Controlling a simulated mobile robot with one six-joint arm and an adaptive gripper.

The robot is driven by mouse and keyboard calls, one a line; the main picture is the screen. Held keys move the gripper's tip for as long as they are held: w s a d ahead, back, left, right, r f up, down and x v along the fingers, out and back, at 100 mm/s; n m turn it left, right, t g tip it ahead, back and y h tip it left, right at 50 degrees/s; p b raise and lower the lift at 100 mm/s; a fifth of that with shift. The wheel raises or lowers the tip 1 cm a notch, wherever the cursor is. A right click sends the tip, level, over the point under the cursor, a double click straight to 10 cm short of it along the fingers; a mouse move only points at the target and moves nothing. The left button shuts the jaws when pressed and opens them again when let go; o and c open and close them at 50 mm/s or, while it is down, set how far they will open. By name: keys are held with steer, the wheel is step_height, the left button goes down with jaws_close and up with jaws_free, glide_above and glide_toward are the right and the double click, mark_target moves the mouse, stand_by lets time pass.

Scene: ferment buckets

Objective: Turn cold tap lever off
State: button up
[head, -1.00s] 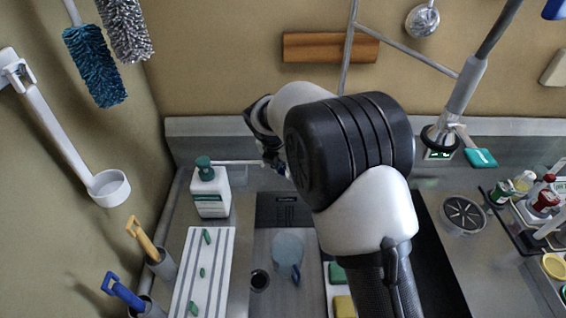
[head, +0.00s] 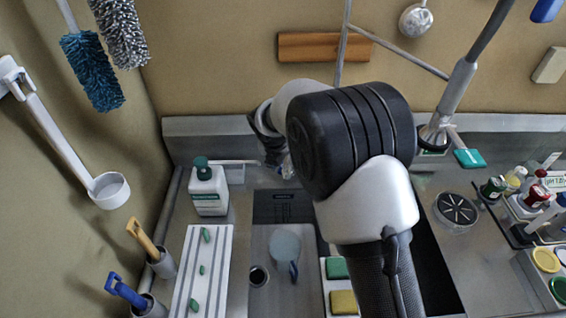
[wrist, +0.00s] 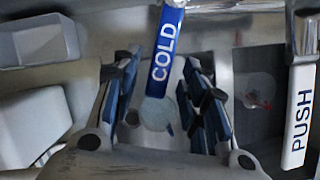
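The blue cold tap lever (wrist: 166,45), marked COLD, shows in the wrist view, hanging down from the top of the picture. My gripper (wrist: 163,78) is open, with its dark blue-padded fingers on either side of the lever's lower end. Gaps show between lever and fingers, and I cannot see contact. In the head view my gripper (head: 272,140) is at the back of the sink, mostly hidden behind my arm. The cold lever cannot be made out there.
A white PUSH lever (wrist: 301,115) hangs right of my gripper. A white pump bottle (head: 209,190) stands left of the sink (head: 262,245). A white ribbed tray (head: 205,265) lies in front. A sprayer tap (head: 455,100) stands to the right.

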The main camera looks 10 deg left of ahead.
steer(key=shift+r, duration=0.1)
steer(key=v, duration=1.2)
steer(key=shift+c, duration=0.4)
